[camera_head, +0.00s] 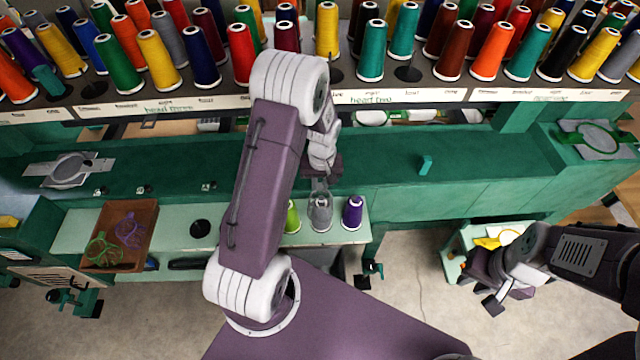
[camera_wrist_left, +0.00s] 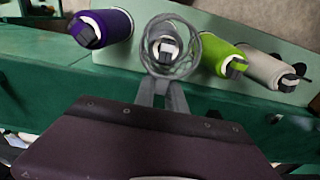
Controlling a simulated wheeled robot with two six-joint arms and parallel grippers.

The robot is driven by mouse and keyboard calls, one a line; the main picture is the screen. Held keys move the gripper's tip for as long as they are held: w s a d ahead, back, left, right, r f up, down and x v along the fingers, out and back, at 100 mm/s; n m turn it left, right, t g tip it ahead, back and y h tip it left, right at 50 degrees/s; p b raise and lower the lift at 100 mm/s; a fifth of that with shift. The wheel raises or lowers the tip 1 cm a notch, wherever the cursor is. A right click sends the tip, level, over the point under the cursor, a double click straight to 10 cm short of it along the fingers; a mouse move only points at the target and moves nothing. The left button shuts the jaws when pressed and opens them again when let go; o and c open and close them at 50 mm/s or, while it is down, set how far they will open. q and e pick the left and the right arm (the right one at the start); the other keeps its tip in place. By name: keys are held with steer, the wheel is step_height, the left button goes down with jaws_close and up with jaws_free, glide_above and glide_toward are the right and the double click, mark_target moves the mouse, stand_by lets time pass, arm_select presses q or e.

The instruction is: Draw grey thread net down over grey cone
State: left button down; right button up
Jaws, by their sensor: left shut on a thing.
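The grey thread net (camera_wrist_left: 190,62) is a loose open mesh ring in the left wrist view. It shows around the white-topped grey cone (camera_wrist_left: 165,47); how far down the cone it reaches, I cannot tell. In the head view the grey cone (camera_head: 320,216) stands upright between a green cone (camera_head: 291,218) and a purple cone (camera_head: 352,213). My left gripper (camera_head: 319,184) is above and behind the grey cone, its fingers (camera_wrist_left: 161,92) shut on the net's near edge. My right gripper (camera_head: 505,292) is far right, low, and its jaw opening is unclear.
A brown tray (camera_head: 139,214) holds green and purple nets. Coloured cones line the rack (camera_head: 440,85) behind. A small teal block (camera_head: 425,165) sits on the ledge.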

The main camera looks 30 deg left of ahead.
arm_select(q)
steer(key=f+b, duration=0.1)
steer(key=f, duration=0.1)
steer(key=f+b, duration=0.1)
steer(key=f, duration=0.1)
steer(key=f+b, duration=0.2)
steer(key=shift+w, duration=0.25)
steer(key=shift+s+f+b, duration=0.1)
steer(key=shift+f+b, duration=0.35)
steer(key=shift+f, duration=0.15)
steer(key=shift+f, duration=0.2)
steer(key=shift+f, duration=0.15)
steer(key=c, duration=1.3)
jaws_free()
